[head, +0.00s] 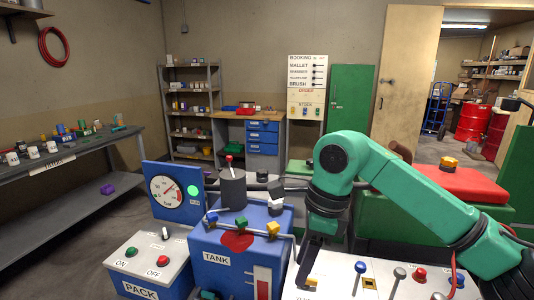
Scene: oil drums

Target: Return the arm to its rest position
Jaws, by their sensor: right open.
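My right arm, green with dark joints, comes in from the right and bends down at its elbow. My right gripper (312,262) hangs below the dark wrist, over the left end of the white control panel (385,288), just right of the blue TANK unit (215,258). It is open, and I see nothing held in it. Its fingertips are small and dark here, and I cannot tell whether they touch the panel. My left gripper does not show.
A pressure gauge board (172,192) and a PACK box (140,262) with ON and OFF buttons stand left of the tank. A red-topped green unit (455,185) is behind my right arm. A workbench (75,160) lines the left wall. Red drums (471,122) stand beyond the doorway.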

